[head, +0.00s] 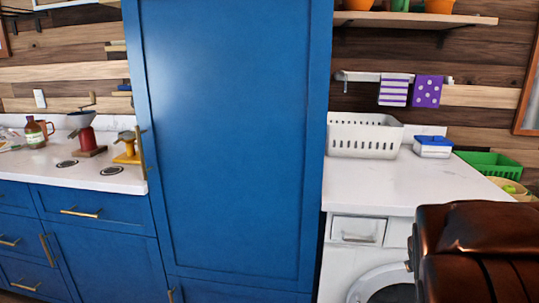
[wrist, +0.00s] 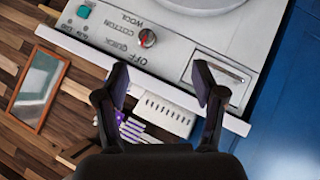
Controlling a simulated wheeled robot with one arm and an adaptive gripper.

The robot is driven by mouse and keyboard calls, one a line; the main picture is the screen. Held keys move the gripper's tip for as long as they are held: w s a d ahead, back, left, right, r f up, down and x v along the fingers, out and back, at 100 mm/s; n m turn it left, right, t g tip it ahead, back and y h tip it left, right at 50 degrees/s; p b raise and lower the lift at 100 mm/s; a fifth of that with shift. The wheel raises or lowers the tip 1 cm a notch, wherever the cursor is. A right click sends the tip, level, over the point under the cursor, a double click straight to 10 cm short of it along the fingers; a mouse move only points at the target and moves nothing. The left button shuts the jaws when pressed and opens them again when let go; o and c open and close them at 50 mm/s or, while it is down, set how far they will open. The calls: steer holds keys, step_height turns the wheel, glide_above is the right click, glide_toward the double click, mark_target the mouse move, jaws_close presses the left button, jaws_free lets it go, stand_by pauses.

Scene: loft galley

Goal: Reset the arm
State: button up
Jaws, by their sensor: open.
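My gripper (wrist: 160,85) shows in the wrist view with its two dark fingers spread apart and nothing between them. Behind the fingers is the front of a white washing machine (wrist: 185,40), with a red-marked dial (wrist: 147,38) and a detergent drawer (wrist: 220,75); the picture is turned nearly upside down. I cannot tell the exact gap between the fingers and the machine. My gripper does not show in the head view.
In the head view, a tall blue cabinet (head: 235,130) stands in the middle. A brown leather-like object (head: 470,255) fills the lower right. Grinders stand on the left counter.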

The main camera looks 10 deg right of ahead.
steer(key=s+a+r+g+y+p, duration=0.2)
steer(key=s+a+r+g+p, duration=0.1)
steer(key=s+a, duration=0.4)
steer(key=s+a+r+n+g+y+p, duration=0.1)
steer(key=s+a+r+g+y+p, duration=0.1)
steer(key=s+a+p, duration=0.4)
steer(key=s+a+r+g+y+p, duration=0.3)
steer(key=s+a, duration=0.6)
steer(key=a, duration=0.6)
steer(key=shift+s+r+n+g+p, duration=0.35)
steer(key=shift+r+g+p, duration=0.2)
steer(key=shift+p, duration=0.5)
